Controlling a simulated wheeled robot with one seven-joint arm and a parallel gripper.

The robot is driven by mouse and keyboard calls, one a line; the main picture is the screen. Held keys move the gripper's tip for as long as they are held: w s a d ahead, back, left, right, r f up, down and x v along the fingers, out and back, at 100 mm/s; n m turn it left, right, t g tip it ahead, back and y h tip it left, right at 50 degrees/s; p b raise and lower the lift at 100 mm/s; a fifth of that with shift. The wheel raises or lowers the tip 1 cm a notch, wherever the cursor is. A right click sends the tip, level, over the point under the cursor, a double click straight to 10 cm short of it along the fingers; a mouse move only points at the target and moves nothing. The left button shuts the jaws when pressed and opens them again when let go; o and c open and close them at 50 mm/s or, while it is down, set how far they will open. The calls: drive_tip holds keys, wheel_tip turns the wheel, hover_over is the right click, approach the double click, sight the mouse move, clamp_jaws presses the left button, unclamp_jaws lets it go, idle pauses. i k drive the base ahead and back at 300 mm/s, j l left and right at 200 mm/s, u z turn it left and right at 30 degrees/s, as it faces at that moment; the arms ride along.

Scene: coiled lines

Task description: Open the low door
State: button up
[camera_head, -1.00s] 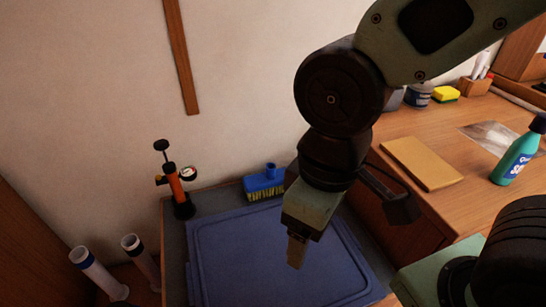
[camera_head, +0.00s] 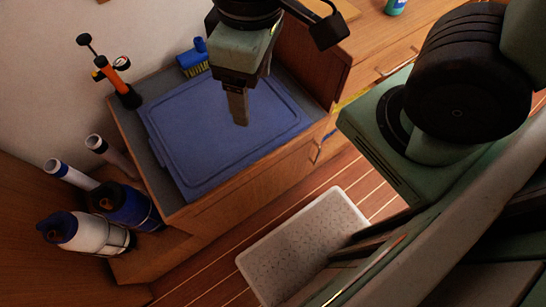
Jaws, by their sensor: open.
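The low wooden cabinet shows its front panel (camera_head: 255,182) below the blue-lidded top, seen steeply from above. I take this panel for the low door; it looks shut, but its edges are hard to make out. A small upright handle (camera_head: 316,151) shows near the cabinet's right end; I cannot tell whether it belongs to this panel. My gripper (camera_head: 238,110) points down above the blue lid, behind the front edge and apart from the panel. It is open and empty, its fingers seen nearly edge-on.
The blue lid (camera_head: 180,168) covers most of the cabinet top. Bottles (camera_head: 92,234) and white tubes are at left. A pale mat (camera_head: 300,250) lies on the plank floor before the cabinet.

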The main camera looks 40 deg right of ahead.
sight(217, 214)
drive_tip(key=k+j, duration=0.15)
drive_tip(key=k, duration=0.8)
drive_tip(key=j+z, duration=0.05)
